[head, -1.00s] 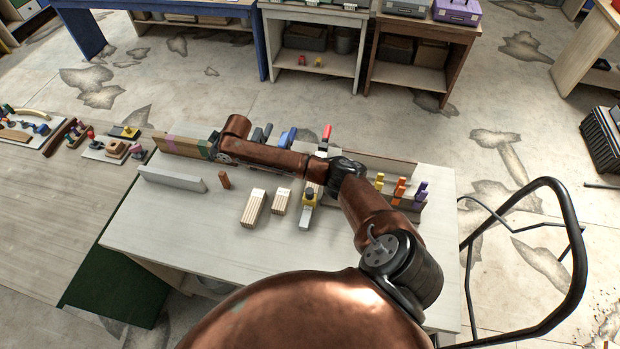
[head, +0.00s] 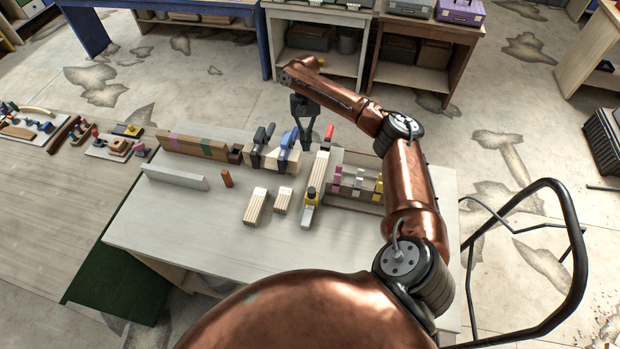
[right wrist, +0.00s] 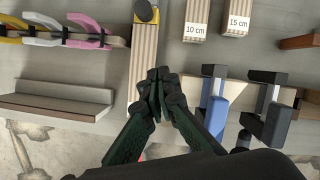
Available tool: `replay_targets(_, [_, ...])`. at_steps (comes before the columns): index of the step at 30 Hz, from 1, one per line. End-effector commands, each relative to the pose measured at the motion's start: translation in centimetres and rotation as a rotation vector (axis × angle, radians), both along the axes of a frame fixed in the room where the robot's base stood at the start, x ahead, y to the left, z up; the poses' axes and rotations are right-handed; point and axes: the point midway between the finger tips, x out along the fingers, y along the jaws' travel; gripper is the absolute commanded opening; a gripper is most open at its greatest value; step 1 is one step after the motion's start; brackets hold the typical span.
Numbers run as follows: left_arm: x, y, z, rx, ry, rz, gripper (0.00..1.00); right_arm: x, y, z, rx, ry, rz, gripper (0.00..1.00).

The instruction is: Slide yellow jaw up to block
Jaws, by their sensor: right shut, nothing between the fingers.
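The yellow jaw (head: 311,194) sits at the near end of a grey bar clamp on the table. A pale striped wooden block (head: 320,171) lies along this clamp, between the yellow jaw and the red part (head: 329,132) at the far end. The right wrist view shows the yellow jaw (right wrist: 146,12) at the top, close to the end of the block (right wrist: 144,50); I cannot tell if they touch. My right gripper (head: 305,147) points down near the far end of this clamp, away from the yellow jaw. Its fingers (right wrist: 158,75) are shut and empty. My left gripper is out of view.
Blue (head: 288,140) and dark (head: 262,137) clamps stand left of the gripper. Blocks labelled 10 cm (right wrist: 196,18) and 15 cm (right wrist: 237,18) lie nearby. A rack with small coloured clamps (head: 358,181) is at the right. The table's front is clear.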

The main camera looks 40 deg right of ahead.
Motion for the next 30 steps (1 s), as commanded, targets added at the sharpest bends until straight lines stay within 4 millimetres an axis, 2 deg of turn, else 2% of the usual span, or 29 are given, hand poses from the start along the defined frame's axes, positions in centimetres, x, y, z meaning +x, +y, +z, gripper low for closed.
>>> replay_targets(3, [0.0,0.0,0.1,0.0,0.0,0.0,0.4,-1.5,-0.6,-0.3,0.003,0.058,-0.038,0.0])
replay_targets(8, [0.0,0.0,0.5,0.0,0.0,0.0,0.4,-2.3,-0.3,-1.8,0.003,0.067,-0.043,0.0])
replay_targets(20, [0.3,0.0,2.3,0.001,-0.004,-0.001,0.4,-4.8,1.4,-9.2,0.003,0.064,-0.041,0.0])
replay_targets(25, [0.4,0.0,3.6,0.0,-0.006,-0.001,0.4,-6.6,2.6,-9.1,0.003,0.062,-0.038,0.0])
replay_targets(30, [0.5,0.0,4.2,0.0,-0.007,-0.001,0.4,-7.7,3.4,-9.2,0.003,0.06,-0.039,0.0])
